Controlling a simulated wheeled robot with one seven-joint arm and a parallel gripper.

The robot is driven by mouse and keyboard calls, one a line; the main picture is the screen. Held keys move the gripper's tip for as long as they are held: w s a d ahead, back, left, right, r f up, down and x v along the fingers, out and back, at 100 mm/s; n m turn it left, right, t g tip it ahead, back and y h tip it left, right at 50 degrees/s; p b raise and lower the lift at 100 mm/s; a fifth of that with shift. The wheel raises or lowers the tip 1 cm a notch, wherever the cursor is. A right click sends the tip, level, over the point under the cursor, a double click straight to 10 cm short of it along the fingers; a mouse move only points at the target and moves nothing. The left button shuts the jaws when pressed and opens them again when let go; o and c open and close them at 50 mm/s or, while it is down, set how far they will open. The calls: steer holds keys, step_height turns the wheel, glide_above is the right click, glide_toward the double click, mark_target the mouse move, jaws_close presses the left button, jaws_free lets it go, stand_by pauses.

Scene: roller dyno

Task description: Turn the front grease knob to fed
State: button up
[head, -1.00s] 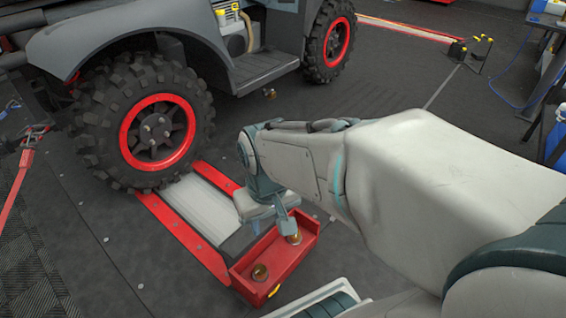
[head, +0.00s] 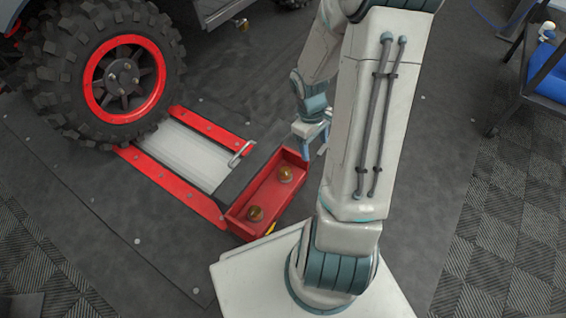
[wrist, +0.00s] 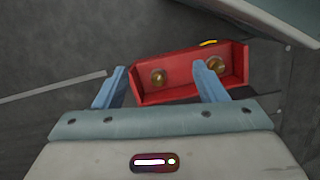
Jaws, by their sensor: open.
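Two round brass knobs sit in an open red box at the end of the roller unit. In the head view one knob (head: 255,213) is nearer my base and the other knob (head: 286,174) is farther off. The wrist view shows a left knob (wrist: 159,78) and a right knob (wrist: 217,65). I cannot tell which is the front grease knob, and no setting marks are readable. My gripper (head: 314,148) is open and empty just beyond the box's far end.
The red box (head: 238,226) has raised walls and a yellow patch on its outer side. The pale roller (head: 183,153) lies between red rails, with a metal handle (head: 241,152) nearby. A vehicle wheel (head: 124,79) stands at the roller's far end.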

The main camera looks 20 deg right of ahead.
step_height(320, 180, down, 9)
steer(key=d+n+y, duration=0.2)
steer(key=d, duration=0.1)
steer(key=n+t+y, duration=0.2)
steer(key=t+y, duration=0.3)
steer(key=t, duration=0.3)
glide_toward(286, 172)
steer(key=b+x, duration=0.4)
steer(key=x, duration=0.6)
steer(key=shift+w+f+b, duration=0.15)
steer(key=shift+b, duration=0.25)
steer(key=c, duration=1)
